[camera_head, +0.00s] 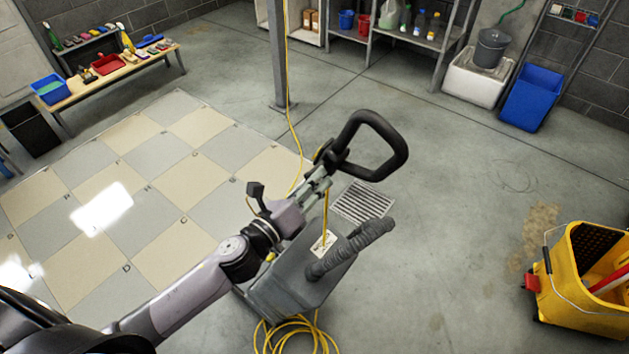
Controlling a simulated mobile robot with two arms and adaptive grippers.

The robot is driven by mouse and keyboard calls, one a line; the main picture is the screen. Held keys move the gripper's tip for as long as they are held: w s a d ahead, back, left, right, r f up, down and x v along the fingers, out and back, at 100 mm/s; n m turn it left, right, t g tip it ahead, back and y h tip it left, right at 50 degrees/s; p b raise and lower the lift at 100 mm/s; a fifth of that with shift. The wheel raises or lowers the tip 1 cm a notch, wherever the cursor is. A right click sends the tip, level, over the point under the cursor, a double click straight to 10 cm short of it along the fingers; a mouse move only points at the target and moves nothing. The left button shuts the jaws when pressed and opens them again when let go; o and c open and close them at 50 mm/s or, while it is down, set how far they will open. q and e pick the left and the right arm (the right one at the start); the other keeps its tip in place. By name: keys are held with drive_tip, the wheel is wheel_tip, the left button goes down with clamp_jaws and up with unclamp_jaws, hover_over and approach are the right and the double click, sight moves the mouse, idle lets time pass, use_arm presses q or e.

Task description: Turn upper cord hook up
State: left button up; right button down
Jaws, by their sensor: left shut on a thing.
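The floor machine (285,290) stands in the middle, with a grey body and a black loop handle (398,160) at its top. A small dark piece that looks like the upper cord hook (323,152) sits at the base of the loop. My left gripper (322,176) reaches up to it from the lower left and is shut on it; the fingers partly hide the hook, so its exact turn is hard to tell. A yellow cord (325,212) hangs below the gripper along the machine. My right gripper is not in view.
More yellow cord (295,335) lies coiled on the floor by the machine. A yellow mop bucket (580,285) stands at the right. A grey post (279,55) rises behind. A low bench (110,78) and shelves line the back. The floor right of the handle is clear.

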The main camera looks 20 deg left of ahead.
use_arm(q)
clamp_jaws()
drive_tip(key=shift+n, duration=0.3)
drive_tip(key=n, duration=0.1)
drive_tip(key=n+p, duration=0.1)
drive_tip(key=n, duration=0.3)
drive_tip(key=shift+d+r, duration=0.15)
drive_tip(key=shift+r, duration=0.1)
drive_tip(key=n+p, duration=0.1)
drive_tip(key=n, duration=0.3)
drive_tip(key=n+p, duration=0.1)
drive_tip(key=n, duration=0.1)
drive_tip(key=shift+s+r+n+p, duration=0.1)
drive_tip(key=shift+r+n+p, duration=0.2)
drive_tip(key=shift+r+p, duration=0.1)
drive_tip(key=n, duration=0.2)
drive_tip(key=n+p, duration=0.1)
drive_tip(key=n, duration=0.1)
drive_tip(key=n+p, duration=0.1)
drive_tip(key=n, duration=0.1)
drive_tip(key=shift+r, duration=0.3)
drive_tip(key=n, duration=0.2)
drive_tip(key=n+p, duration=0.2)
drive_tip(key=n, duration=0.1)
drive_tip(key=shift+a+n, duration=0.3)
drive_tip(key=shift+a, duration=0.05)
